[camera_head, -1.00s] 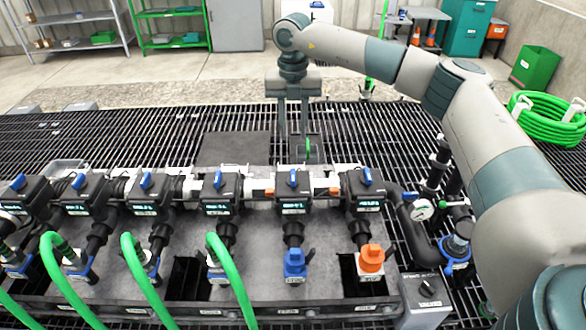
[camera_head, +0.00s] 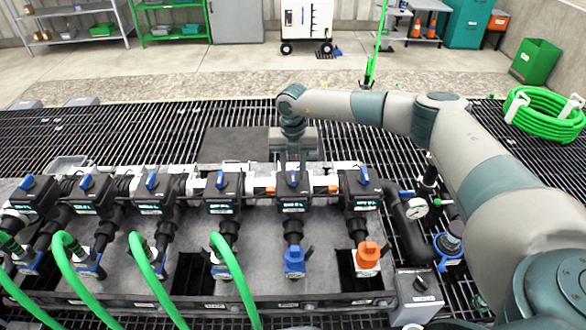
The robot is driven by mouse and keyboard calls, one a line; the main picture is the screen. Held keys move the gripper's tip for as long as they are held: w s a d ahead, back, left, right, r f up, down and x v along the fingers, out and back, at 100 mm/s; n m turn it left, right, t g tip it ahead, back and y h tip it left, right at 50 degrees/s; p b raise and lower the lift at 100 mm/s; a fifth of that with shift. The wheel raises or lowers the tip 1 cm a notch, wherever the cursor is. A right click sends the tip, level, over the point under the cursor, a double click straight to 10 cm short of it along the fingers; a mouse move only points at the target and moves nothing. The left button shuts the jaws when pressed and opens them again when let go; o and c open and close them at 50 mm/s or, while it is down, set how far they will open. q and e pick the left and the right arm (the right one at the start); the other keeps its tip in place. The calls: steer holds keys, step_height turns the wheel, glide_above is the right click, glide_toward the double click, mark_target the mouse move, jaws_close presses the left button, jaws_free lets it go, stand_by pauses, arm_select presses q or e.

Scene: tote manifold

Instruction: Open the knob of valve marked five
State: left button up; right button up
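A row of several black valves with blue knobs runs across the manifold (camera_head: 205,275). Their small display labels are too small to read. Counting from the left, the fifth valve (camera_head: 293,195) has its blue knob (camera_head: 293,178) pointing along the line of sight, and a blue fitting (camera_head: 294,259) on its front pipe. My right gripper (camera_head: 293,164) points down just behind this knob, its two fingers apart. I cannot tell whether they touch the knob. My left gripper is not in view.
The neighbouring valves (camera_head: 221,190) and (camera_head: 361,190) stand close on both sides. An orange fitting (camera_head: 367,256), a pressure gauge (camera_head: 416,208) and a grey switch box (camera_head: 418,291) are at the right. Green hoses (camera_head: 232,275) rise in front at left.

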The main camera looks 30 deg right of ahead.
steer(key=shift+f, duration=0.1)
steer(key=shift+c, duration=0.5)
jaws_close()
